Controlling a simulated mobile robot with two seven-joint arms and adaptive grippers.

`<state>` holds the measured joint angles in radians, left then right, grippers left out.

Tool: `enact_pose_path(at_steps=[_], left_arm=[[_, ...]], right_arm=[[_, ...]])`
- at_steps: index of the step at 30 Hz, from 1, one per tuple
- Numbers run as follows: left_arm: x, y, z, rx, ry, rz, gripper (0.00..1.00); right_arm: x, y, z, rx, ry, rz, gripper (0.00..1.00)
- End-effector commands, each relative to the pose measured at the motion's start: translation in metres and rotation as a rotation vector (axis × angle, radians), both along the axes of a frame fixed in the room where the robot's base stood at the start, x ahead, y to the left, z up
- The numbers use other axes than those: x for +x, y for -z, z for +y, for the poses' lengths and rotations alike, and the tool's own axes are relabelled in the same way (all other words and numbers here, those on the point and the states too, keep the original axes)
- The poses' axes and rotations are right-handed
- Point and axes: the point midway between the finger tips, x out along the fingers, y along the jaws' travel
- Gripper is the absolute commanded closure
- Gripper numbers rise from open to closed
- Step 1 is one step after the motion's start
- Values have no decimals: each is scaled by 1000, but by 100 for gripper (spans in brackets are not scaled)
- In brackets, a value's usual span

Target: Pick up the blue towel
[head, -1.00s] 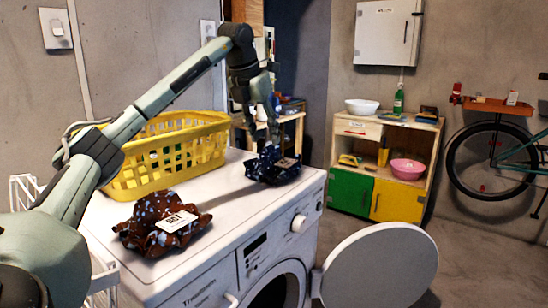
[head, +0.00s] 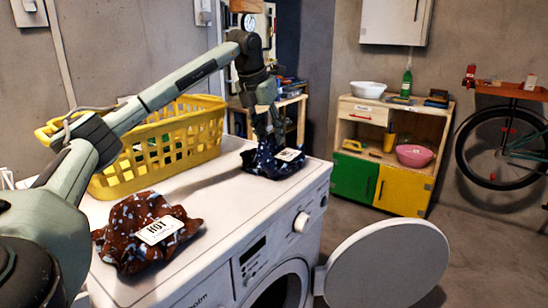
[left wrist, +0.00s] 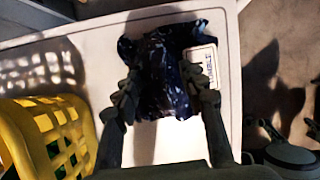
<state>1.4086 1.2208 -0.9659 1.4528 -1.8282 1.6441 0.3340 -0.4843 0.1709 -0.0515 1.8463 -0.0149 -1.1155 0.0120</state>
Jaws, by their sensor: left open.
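The blue towel (head: 262,163) is a crumpled dark blue patterned cloth with a white label, lying on top of the washing machine (head: 215,187) near its far right end. My left gripper (head: 270,138) points down at the towel, its fingertips at the cloth's upper edge. In the left wrist view the towel (left wrist: 165,75) lies between the two open fingers, with its label beside the right finger. I cannot tell whether the fingers touch the cloth. My right gripper is not in view.
A brown patterned cloth (head: 130,245) labelled HOT lies nearer on the machine. A yellow basket (head: 165,150) stands behind, left of the gripper. The round washer door (head: 388,265) hangs open at the front. A wooden cabinet (head: 345,130) stands against the back wall.

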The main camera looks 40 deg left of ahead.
Motion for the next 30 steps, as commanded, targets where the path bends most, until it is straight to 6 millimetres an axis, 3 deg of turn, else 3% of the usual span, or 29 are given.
enact_pose_path(at_steps=[4,11,21,30], left_arm=[[5,11,1,0,0,-1,59],[5,12,1,-1,0,-2,60],[5,12,1,-1,0,-2,100],[5,11,1,0,0,-3,100]], right_arm=[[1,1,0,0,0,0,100],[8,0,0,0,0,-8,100],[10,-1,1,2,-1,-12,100],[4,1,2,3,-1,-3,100]])
